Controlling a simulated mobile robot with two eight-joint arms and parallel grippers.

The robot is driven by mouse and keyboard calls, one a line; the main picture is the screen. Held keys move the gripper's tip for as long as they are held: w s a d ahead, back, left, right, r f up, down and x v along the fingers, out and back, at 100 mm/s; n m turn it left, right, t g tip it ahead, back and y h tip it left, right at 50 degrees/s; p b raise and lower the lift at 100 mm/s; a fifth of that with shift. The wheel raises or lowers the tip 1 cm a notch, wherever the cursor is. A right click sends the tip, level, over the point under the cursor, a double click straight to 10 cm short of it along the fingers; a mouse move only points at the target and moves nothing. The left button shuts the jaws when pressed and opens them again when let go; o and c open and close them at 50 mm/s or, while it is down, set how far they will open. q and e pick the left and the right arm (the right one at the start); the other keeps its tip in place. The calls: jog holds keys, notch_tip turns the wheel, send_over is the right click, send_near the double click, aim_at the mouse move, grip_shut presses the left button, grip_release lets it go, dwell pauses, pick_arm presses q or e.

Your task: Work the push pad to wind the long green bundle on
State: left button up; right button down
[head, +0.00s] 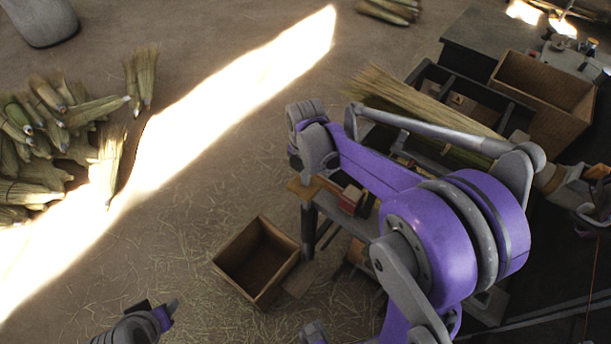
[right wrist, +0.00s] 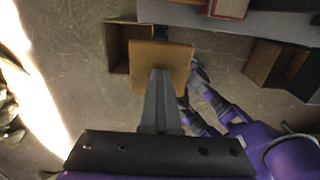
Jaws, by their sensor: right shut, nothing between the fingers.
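The push pad (right wrist: 178,62) is a tan square plate in the right wrist view; its tan edge also shows in the head view (head: 300,188), at the end of a grey bench. My right gripper (right wrist: 160,72) is shut and empty, its fingertips over the pad. I cannot tell whether they touch it. In the head view my right arm hides most of this gripper. The long green bundle (head: 415,100) lies slanting across a dark frame, partly behind my arm. My left gripper (head: 158,318) is low at the left, away from the bench; its finger opening is unclear.
An open wooden box (head: 257,260) stands on the floor below the pad. A larger wooden crate (head: 545,85) is at the upper right. Several loose bundles (head: 45,125) are piled at the far left. The straw-strewn floor between the pile and bench is mostly clear.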

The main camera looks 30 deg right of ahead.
jog(key=shift+f+b, duration=2.35)
jog(key=shift+f, duration=1.15)
notch_tip(320, 180, up, 10)
jog(key=p, duration=0.6)
jog(key=shift+f, duration=0.15)
jog(key=shift+w+f, duration=0.1)
jog(key=shift+f, duration=0.1)
